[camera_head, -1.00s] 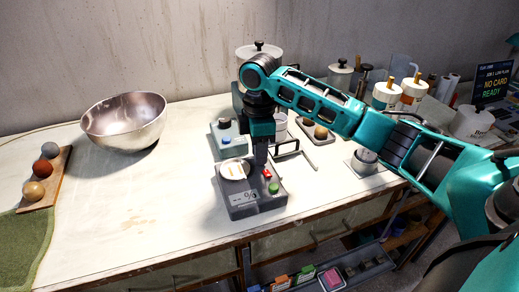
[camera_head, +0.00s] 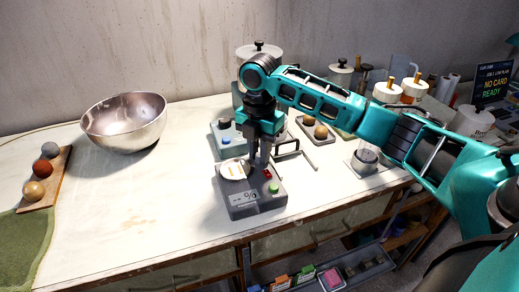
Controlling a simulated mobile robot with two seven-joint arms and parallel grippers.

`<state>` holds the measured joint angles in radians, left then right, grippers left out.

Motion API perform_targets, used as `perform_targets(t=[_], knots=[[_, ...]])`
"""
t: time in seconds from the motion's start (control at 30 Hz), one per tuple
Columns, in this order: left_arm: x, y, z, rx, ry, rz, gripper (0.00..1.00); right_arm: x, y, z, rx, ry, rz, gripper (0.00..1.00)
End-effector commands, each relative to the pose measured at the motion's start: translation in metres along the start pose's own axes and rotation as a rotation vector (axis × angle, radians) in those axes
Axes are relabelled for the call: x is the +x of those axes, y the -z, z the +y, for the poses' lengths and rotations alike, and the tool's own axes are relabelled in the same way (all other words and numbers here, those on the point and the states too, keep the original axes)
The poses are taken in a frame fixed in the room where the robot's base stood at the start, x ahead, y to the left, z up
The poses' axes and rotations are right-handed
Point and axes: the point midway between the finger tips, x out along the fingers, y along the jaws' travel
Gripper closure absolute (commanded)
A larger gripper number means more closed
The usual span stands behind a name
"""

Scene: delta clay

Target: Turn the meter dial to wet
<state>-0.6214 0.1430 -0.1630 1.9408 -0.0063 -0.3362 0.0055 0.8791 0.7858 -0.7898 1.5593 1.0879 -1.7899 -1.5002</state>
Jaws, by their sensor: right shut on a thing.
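The meter (camera_head: 243,208) is a grey box near the table's front edge. It has a round white gauge face (camera_head: 234,169), a red part (camera_head: 268,174), a green button (camera_head: 273,187) and a front display (camera_head: 243,197) with a percent sign. My right gripper (camera_head: 258,168) points down onto the meter's top, just right of the gauge, and is shut on what seems to be the dial. The fingers hide the dial, so its setting cannot be read. My left gripper is not in view.
A metal bowl (camera_head: 125,121) and a wooden board with balls (camera_head: 46,181) are at the left. Jars and containers crowd the back right. The table left of the meter is clear.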

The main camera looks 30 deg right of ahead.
Motion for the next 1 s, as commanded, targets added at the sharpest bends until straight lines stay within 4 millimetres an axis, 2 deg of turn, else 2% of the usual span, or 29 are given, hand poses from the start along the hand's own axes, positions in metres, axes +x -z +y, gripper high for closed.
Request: perform_targets(t=[0.3, 0.77, 0.8, 0.9, 1.0], knots=[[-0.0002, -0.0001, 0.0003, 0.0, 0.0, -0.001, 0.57, -0.0014, -0.0006, 0.0006, -0.093, -0.003, -0.001, 1.0], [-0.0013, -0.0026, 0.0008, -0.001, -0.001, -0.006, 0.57, -0.0015, -0.0007, 0.0006, -0.106, -0.004, -0.002, 1.0], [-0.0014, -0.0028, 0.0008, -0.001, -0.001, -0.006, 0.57, -0.0015, -0.0007, 0.0007, -0.106, -0.004, -0.002, 0.76], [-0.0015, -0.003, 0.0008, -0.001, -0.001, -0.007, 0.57, -0.0013, -0.0006, 0.0006, -0.105, -0.003, -0.001, 0.67], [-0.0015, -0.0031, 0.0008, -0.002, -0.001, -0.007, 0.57, -0.001, -0.0004, 0.0004, -0.105, -0.002, -0.001, 0.67]])
